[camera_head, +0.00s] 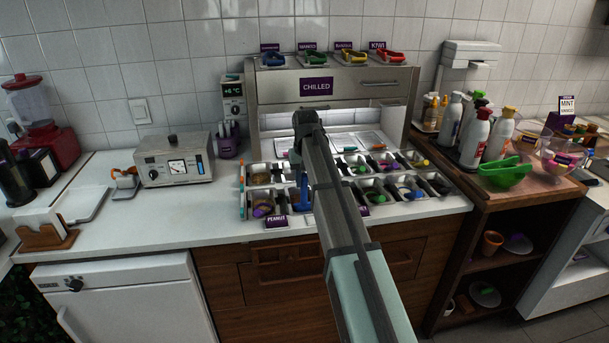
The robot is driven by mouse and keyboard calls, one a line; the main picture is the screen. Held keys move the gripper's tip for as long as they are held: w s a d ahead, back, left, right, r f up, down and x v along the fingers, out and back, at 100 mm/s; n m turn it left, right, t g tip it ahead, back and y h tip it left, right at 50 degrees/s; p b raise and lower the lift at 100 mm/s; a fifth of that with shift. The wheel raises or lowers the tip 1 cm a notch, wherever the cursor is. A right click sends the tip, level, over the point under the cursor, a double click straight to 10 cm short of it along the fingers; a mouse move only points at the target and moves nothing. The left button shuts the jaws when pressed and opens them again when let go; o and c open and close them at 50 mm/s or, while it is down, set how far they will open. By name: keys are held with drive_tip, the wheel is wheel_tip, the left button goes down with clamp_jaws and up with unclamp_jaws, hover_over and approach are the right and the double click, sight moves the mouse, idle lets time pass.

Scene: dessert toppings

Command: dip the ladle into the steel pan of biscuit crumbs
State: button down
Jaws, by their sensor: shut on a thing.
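My arm reaches across the counter from the bottom of the view, and my gripper (298,160) is over the steel topping pans, mostly hidden behind my arm. It is shut on what looks like a blue-handled ladle (303,192), which stands roughly upright just left of my arm. The ladle's lower end is hard to make out among the pans. Steel pans with brown contents (262,197) are left of the ladle. I cannot tell which pan holds biscuit crumbs; my arm covers some of the middle pans.
A chilled cabinet (272,90) stands behind the pans, with coloured scoops on top. A grey box with a dial (174,160) is to the left. Bottles (474,138) and a green bowl (506,173) are to the right. The counter's left front (150,219) is clear.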

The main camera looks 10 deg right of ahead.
sight(304, 197)
drive_tip(key=shift+f, duration=1)
drive_tip(key=shift+w, duration=3.05)
drive_tip(key=shift+s+f+t, duration=0.35)
drive_tip(key=shift+s+t, duration=0.25)
drive_tip(key=shift+s, duration=0.05)
drive_tip(key=shift+s+f+t, duration=0.4)
drive_tip(key=shift+s+t, duration=0.2)
drive_tip(key=shift+s, duration=0.1)
drive_tip(key=shift+s+f+t, duration=0.35)
drive_tip(key=shift+s+t, duration=0.25)
drive_tip(key=shift+s, duration=0.05)
drive_tip(key=shift+s+f+t, duration=0.95)
drive_tip(key=shift+s+t, duration=0.05)
drive_tip(key=shift+t, duration=0.2)
drive_tip(key=shift+s+f+t, duration=0.35)
drive_tip(key=shift+t, duration=0.25)
drive_tip(key=shift+r, duration=0.1)
